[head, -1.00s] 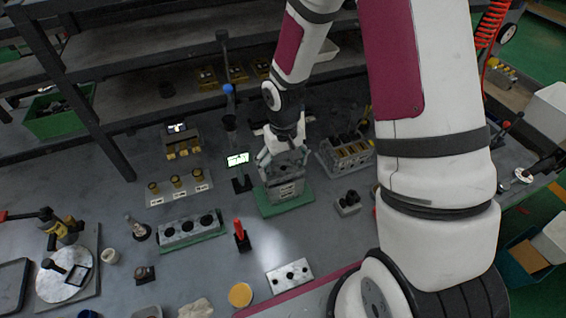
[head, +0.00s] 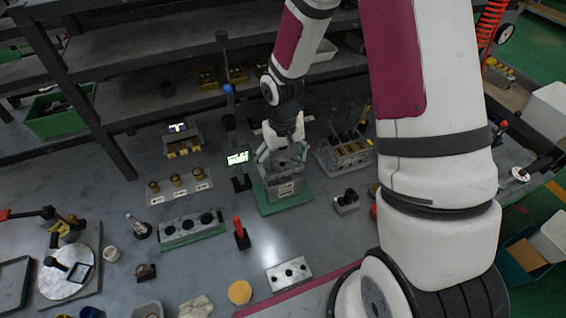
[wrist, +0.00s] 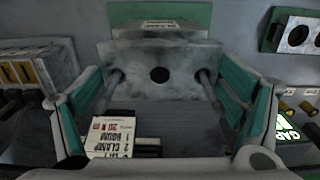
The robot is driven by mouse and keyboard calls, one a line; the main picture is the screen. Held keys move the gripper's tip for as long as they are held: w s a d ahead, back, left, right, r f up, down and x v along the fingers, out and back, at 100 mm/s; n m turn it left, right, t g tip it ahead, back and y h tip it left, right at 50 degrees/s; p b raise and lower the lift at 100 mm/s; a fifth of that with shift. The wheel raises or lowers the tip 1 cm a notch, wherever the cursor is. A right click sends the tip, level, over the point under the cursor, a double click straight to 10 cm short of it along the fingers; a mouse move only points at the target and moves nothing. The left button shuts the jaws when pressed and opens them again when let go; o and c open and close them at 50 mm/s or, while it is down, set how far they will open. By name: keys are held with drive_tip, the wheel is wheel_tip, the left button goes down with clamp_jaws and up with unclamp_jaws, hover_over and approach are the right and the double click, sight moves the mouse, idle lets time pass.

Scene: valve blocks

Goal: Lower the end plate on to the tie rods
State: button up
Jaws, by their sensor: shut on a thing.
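My gripper (head: 284,152) points down over the valve block stack (head: 287,188), which stands upright on a green mat (head: 271,208). In the wrist view its green-padded fingers stand left and right of the grey end plate (wrist: 160,95), and it is shut on that plate. The plate has a dark round hole in its middle. Two dark rod-like shapes, seemingly tie rods (wrist: 114,79), show near the plate's left and right sides. I cannot tell whether they pass through it. A white label (wrist: 110,136) with printed words shows at lower left. The plate's underside is hidden.
A small lit display (head: 238,159) stands close left of the stack. A rack of tools (head: 345,155) is close right, with a small black-topped block (head: 346,203) in front of it. A red-handled tool (head: 240,232) stands at front left. Shelves lie behind.

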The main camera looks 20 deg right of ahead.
sight(282, 164)
drive_tip(key=shift+r+p, duration=1.45)
drive_tip(key=shift+r, duration=2.4)
drive_tip(key=shift+f+b, duration=0.95)
drive_tip(key=shift+f, duration=3.25)
